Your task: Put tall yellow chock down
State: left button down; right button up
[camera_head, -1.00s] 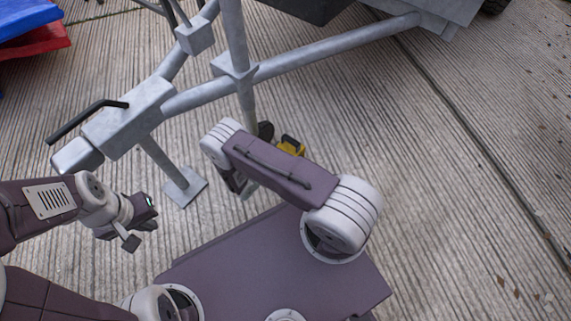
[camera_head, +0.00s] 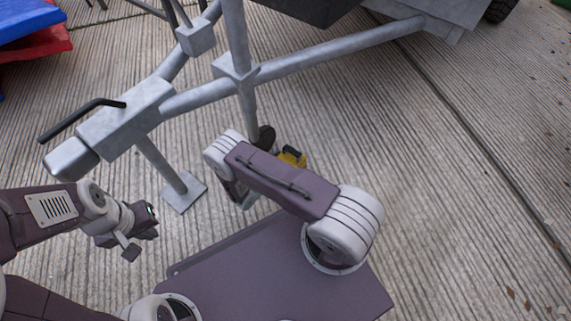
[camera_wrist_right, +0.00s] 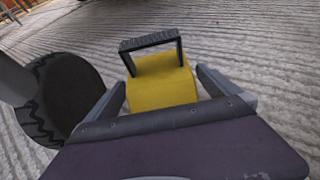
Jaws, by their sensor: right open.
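The tall yellow chock (camera_head: 293,157) with a dark handle is partly hidden behind my right arm in the head view. In the right wrist view the chock (camera_wrist_right: 162,84) appears on the ribbed concrete, with its dark handle uppermost. My right gripper (camera_wrist_right: 163,92) is open, with one finger on either side of the chock's near part; whether they touch it is unclear. In the head view the right gripper is mostly hidden by its own arm. My left gripper (camera_head: 145,236) hangs empty at the left, near the trailer's hitch, its jaws too small to judge.
A grey trailer drawbar (camera_head: 300,65) crosses above the chock. Its dark jockey wheel (camera_wrist_right: 68,92) stands close left of the chock. A support foot (camera_head: 184,193) rests on the concrete between the arms. Open concrete (camera_head: 460,200) lies to the right.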

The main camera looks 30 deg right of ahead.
jog(key=p+v, duration=0.6)
jog(key=v, duration=0.5)
jog(key=s+r+m+g+y, duration=0.1)
jog(key=s+r+m+y, duration=0.2)
jog(key=r+m, duration=0.4)
jog(key=s+r+m+g+y, duration=0.1)
jog(key=s+r+m+y, duration=0.2)
jog(key=r+m+y, duration=0.2)
jog(key=s+r+m+g+y, duration=0.1)
jog(key=s+r+m+y, duration=0.2)
jog(key=r+m, duration=0.7)
notch_tip(320, 180, up, 3)
jog(key=shift+r+m+g+y, duration=0.1)
jog(key=shift+m+g+y, duration=0.3)
jog(key=shift+y, duration=0.5)
